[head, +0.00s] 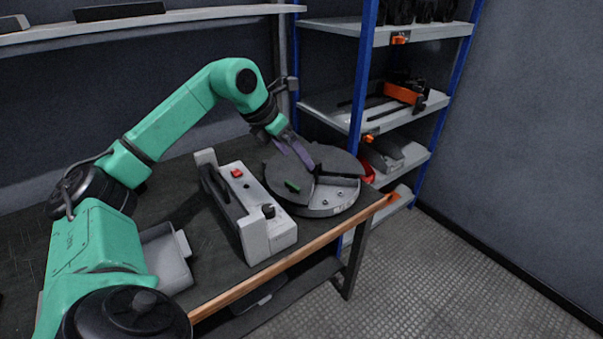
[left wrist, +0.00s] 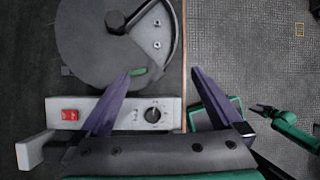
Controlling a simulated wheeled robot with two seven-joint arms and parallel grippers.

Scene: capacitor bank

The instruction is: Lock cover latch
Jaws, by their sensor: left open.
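A round dark grey drum with a flat cover (head: 335,163) stands on the workbench; it fills the upper left of the left wrist view (left wrist: 90,45). A wedge of the cover is open and shows bolts on a lighter plate. A small green latch (head: 292,186) lies near the cover's edge; it also shows in the left wrist view (left wrist: 139,72). My left gripper (left wrist: 163,73) is open, its purple fingers spread with nothing between them. One fingertip is close beside the latch; contact cannot be told. A small green arm end with a dark gripper (left wrist: 262,109), probably my right, shows at right; its jaws are unclear.
A white control box (head: 255,232) with a red switch (head: 236,173) and black knob (head: 268,211) stands beside the drum. A grey bin (head: 166,262) sits at the bench's left. A blue-framed shelf (head: 362,75) stands behind. Floor at right is clear.

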